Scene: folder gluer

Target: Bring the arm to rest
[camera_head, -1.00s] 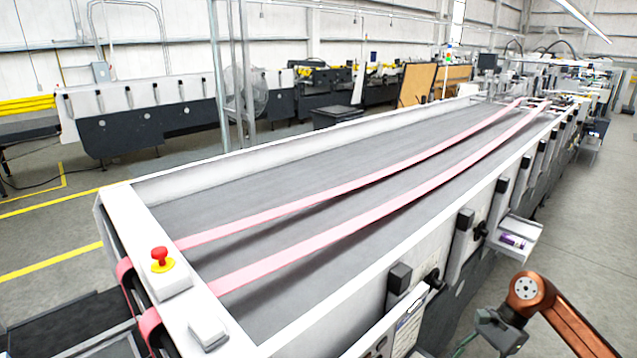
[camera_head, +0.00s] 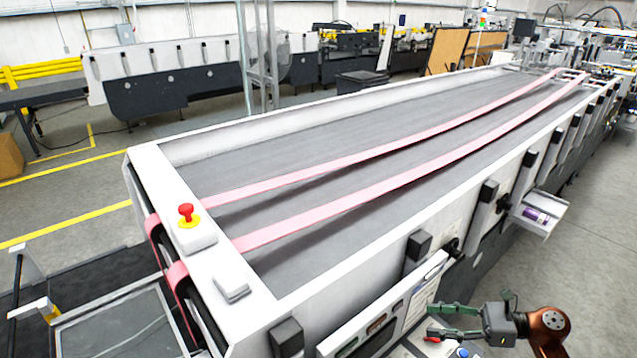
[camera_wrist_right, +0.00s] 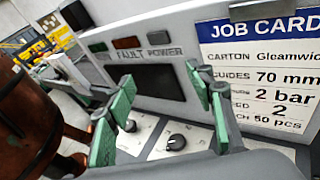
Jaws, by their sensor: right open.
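My right gripper (camera_head: 434,322) shows at the lower right of the head view, with its dark body and copper arm joint to its right. Its two green fingers are apart and point left toward the machine's control panel. In the right wrist view the green fingers (camera_wrist_right: 160,90) are spread with nothing held between them. Behind them is the control panel with a dark screen (camera_wrist_right: 146,82) and a knob (camera_wrist_right: 176,142). Whether the fingers touch the panel I cannot tell. My left gripper is not in view.
The folder gluer's long belt bed (camera_head: 330,185) fills the middle, with two pink belts. A red stop button (camera_head: 186,211) sits on its near end. A job card (camera_wrist_right: 260,70) is on the panel. A small tray (camera_head: 545,222) juts from the side. Floor at right is clear.

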